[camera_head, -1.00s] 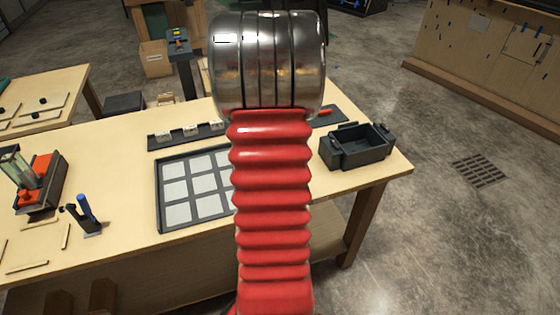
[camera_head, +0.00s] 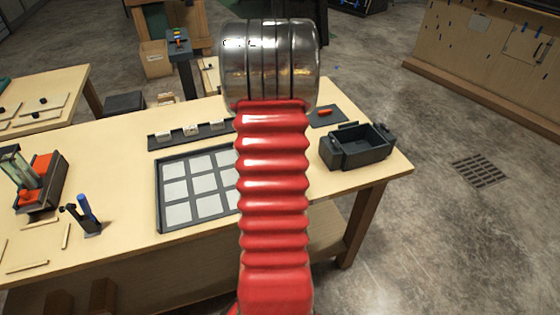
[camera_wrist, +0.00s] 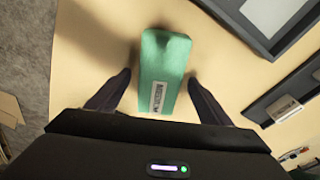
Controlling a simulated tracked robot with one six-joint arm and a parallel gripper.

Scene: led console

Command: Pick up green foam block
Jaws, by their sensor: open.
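The green foam block (camera_wrist: 165,62) lies on the wooden table in the wrist view, with a pale printed label near its lower end. My gripper (camera_wrist: 160,78) is open, with one dark finger on the left of the block and one on the right. A gap shows between the left finger and the block; the right finger is close to the block's side. Whether either finger touches it I cannot tell. In the head view my red and metal arm hides the block and my gripper.
A grid tray (camera_head: 160,200) lies on the table (camera_head: 120,150) left of my arm. A black bin (camera_head: 355,148) stands at the right. A dark strip with pale pieces (camera_head: 160,140) lies behind the tray. A pen holder (camera_head: 82,215) stands at the left.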

